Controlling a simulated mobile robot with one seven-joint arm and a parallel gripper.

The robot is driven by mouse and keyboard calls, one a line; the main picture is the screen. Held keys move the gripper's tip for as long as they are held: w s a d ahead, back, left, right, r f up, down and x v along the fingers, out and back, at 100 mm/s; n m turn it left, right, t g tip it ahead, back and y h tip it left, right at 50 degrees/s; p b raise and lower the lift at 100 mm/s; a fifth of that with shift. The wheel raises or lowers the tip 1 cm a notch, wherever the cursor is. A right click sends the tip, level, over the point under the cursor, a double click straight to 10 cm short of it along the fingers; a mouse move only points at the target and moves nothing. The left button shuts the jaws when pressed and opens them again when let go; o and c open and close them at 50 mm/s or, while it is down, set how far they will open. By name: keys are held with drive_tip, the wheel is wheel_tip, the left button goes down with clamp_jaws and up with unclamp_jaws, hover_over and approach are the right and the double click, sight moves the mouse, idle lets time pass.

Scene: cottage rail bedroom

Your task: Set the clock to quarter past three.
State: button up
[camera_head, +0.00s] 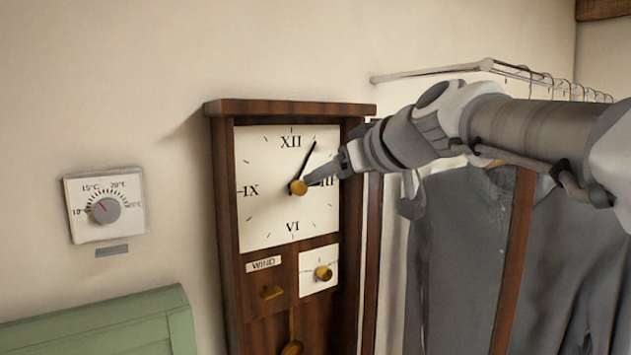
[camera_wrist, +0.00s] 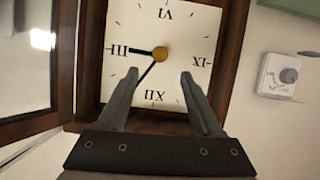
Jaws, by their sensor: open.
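The wall clock (camera_head: 228,200) has a dark wooden case and a white dial (camera_head: 262,210) with Roman numerals. A brass knob (camera_head: 298,187) sits at the dial's centre. The longer, thinner minute hand (camera_head: 308,158) points near the one o'clock mark. The shorter, thicker hour hand (camera_wrist: 142,51) points about at III; the wrist view shows the dial upside down. My gripper (camera_wrist: 159,74) is open and empty, its fingers spread in front of the dial, on the XII side of the knob in that view. In the head view my gripper (camera_head: 343,162) comes from the right.
A framed glass door (camera_head: 511,260) stands swung open to the right of the clock, with a clothes rail (camera_head: 430,72) and dark garments behind. A small winding panel (camera_head: 319,273) is below the dial. A thermostat (camera_head: 104,207) and green furniture (camera_head: 100,325) are at left.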

sight(302, 187)
drive_tip(key=p+x, duration=0.1)
drive_tip(key=x, duration=0.8)
drive_tip(key=shift+w+a+p, duration=0.1)
drive_tip(key=shift+p, duration=0.2)
drive_tip(key=shift+c, duration=0.4)
clamp_jaws()
